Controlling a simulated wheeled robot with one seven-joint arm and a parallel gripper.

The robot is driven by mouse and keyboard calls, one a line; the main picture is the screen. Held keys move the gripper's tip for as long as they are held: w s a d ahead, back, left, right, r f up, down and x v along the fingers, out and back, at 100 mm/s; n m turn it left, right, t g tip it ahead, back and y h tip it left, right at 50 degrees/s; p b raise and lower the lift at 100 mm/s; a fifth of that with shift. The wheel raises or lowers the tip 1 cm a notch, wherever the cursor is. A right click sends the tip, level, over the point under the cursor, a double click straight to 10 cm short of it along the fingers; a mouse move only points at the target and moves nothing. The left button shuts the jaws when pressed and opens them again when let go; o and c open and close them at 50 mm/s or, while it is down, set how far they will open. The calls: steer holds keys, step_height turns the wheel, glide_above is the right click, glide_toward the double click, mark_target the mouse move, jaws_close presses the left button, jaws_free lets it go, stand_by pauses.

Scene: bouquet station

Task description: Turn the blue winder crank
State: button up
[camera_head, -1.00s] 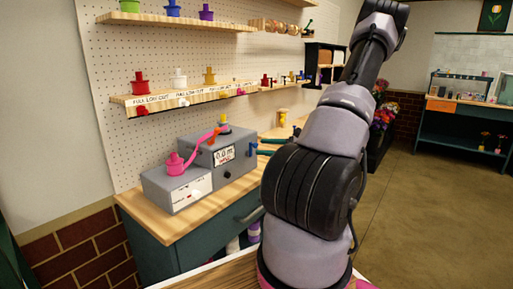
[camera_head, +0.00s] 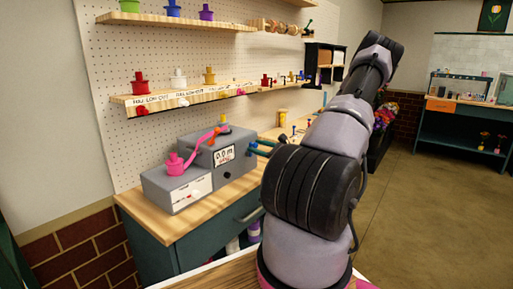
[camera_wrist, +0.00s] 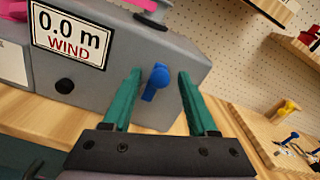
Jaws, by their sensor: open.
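The grey winder box (camera_head: 210,160) stands on the wooden bench top, with a display sign (camera_wrist: 70,32) reading "0.0 m WIND". The blue crank (camera_wrist: 155,82) sticks out of the box's side in the wrist view. My gripper (camera_wrist: 160,82) is open, its two green fingers on either side of the crank, with gaps between them and the crank. I cannot tell whether the fingertips touch the box. In the head view the green fingers (camera_head: 262,147) show beside the box's right end, and the crank is mostly hidden there.
A pegboard with shelves of coloured spools (camera_head: 140,82) stands behind. Small tools (camera_wrist: 288,140) and a yellow item (camera_wrist: 286,108) lie on the bench to the right.

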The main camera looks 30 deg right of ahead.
steer(key=shift+w+a, duration=0.15)
steer(key=shift+w, duration=0.15)
jaws_close()
steer(key=shift+m, duration=0.3)
